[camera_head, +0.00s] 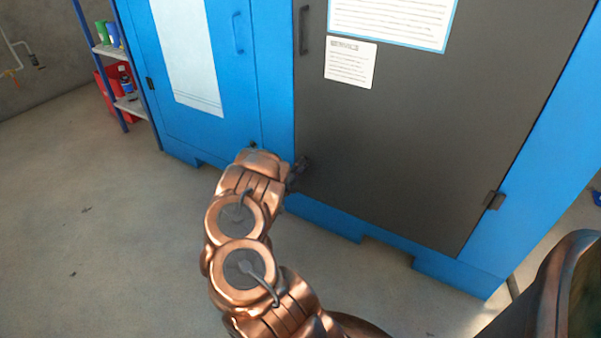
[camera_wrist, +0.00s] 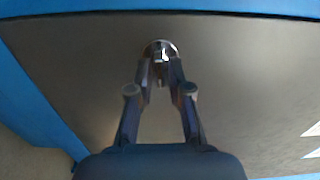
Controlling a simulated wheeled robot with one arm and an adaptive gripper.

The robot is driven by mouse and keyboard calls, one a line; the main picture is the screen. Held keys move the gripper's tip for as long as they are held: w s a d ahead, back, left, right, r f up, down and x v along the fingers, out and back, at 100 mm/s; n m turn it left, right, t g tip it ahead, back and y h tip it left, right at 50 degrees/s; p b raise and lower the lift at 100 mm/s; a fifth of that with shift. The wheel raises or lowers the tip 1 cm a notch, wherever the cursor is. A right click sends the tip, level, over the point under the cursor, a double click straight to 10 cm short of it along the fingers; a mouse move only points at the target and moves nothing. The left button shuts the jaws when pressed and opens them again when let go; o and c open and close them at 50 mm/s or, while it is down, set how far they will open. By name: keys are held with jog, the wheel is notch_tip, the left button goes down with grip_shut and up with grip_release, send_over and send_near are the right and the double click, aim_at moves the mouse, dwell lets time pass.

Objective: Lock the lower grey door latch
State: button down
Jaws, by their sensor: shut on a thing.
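The grey door (camera_head: 400,130) of the blue cabinet is closed and flush with its frame, and it also fills most of the wrist view (camera_wrist: 70,75). The lower latch (camera_wrist: 160,47) is a small round metal piece near the door's edge in the wrist view. My gripper (camera_wrist: 160,75) has its fingertips together on the latch's small knob or tab. The fingers partly cover it, so its turn position cannot be told. In the head view my gripper (camera_head: 300,168) is dark and small at the door's lower left edge, and the latch is hidden there.
A blue door (camera_head: 190,60) with a white sheet adjoins the grey door on the left. Both have upper handles. A shelf (camera_head: 115,60) with bottles and a red bin (camera_head: 115,85) stand at the far left.

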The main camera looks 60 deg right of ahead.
jog(key=shift+m, duration=0.4)
jog(key=c, duration=1.3)
grip_release()
jog(key=shift+o, duration=0.2)
jog(key=a, duration=1.2)
jog(key=shift+s, duration=0.25)
